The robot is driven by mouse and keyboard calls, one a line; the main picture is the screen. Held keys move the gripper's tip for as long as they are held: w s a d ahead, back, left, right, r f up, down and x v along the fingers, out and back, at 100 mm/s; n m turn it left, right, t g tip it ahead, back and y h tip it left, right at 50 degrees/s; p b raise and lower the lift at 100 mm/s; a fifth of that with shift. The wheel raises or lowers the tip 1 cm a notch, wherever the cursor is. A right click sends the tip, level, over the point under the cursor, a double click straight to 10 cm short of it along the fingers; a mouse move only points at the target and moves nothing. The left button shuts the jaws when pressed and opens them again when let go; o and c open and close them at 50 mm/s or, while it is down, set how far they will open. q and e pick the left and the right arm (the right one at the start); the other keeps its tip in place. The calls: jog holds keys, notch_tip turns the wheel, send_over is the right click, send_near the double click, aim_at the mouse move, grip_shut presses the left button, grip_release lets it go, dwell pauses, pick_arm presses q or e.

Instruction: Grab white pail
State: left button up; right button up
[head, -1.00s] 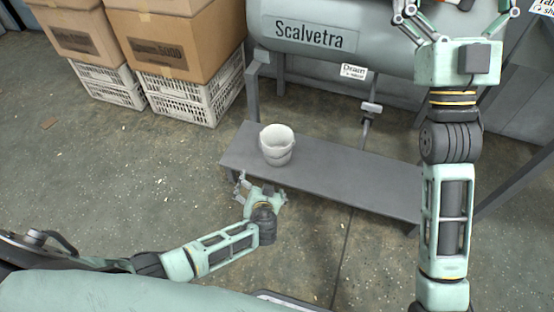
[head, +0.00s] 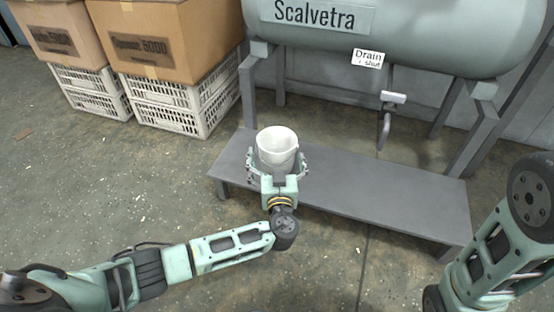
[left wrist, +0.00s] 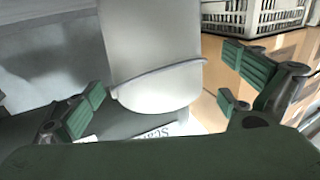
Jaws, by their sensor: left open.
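The white pail (head: 277,146) stands upright on the left part of a low grey bench (head: 380,200) in the head view. My left gripper (head: 278,172) is at the pail's near side, its open fingers spread to either side of the pail. In the left wrist view the pail (left wrist: 155,60) fills the middle, between the green finger pads of the left gripper (left wrist: 165,95). Gaps show between the pads and the pail's wall. My right arm shows at the right edge of the head view, but its gripper is out of the picture.
A large grey tank (head: 410,35) labelled Scalvetra stands behind the bench, with a drain sign (head: 368,58) and a drain pipe (head: 388,118) below it. Cardboard boxes (head: 165,40) on white crates (head: 180,102) stand at the back left.

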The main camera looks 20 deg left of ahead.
aim_at(276, 134)
pick_arm(q)
jog(key=b+x, duration=0.2)
jog(key=x, duration=0.1)
jog(key=shift+w+d+f+b, duration=0.1)
jog(key=shift+w+f+b, duration=0.15)
jog(key=shift+w+b, duration=0.1)
jog(key=shift+w+a+r, duration=0.1)
jog(key=shift+w+a, duration=0.1)
jog(key=shift+w, duration=0.3)
jog(key=shift+c, duration=0.4)
jog(key=c, duration=0.9)
jog(key=shift+c, duration=0.5)
jog(key=shift+r, duration=0.2)
